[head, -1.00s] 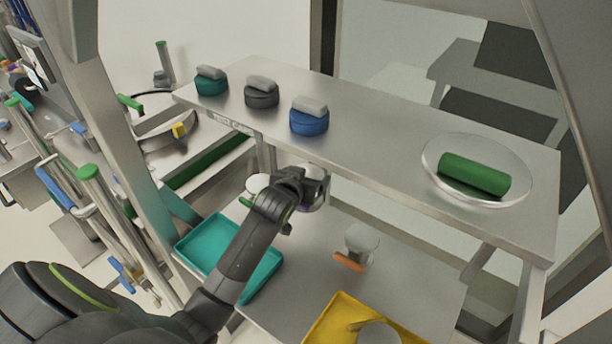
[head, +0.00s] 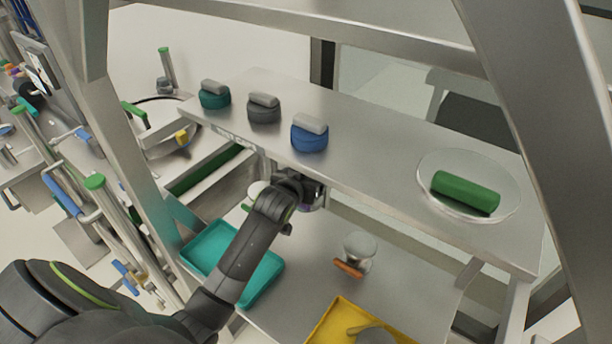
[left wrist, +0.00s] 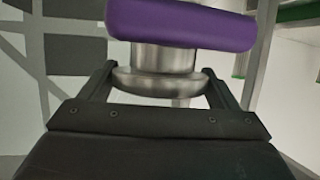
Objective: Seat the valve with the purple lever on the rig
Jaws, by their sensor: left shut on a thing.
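The valve with the purple lever (left wrist: 185,25) fills the upper middle of the left wrist view. Its metal body (left wrist: 160,75) sits between the two fingers of my left gripper (left wrist: 163,90), which is shut on it. In the head view my left gripper (head: 308,188) is just below the front edge of the upper shelf, and only a bit of the valve shows beside it. A valve with an orange lever (head: 348,268) stands on the lower surface to the right. My right gripper is in neither view. I cannot pick out the seat for the valve.
The upper shelf (head: 385,140) holds teal (head: 215,97), grey (head: 264,110) and blue (head: 309,135) knobs and a dish (head: 431,171) with a green cylinder (head: 465,191). A teal tray (head: 262,283) and a yellow tray (head: 335,318) lie below. Frame posts stand either side.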

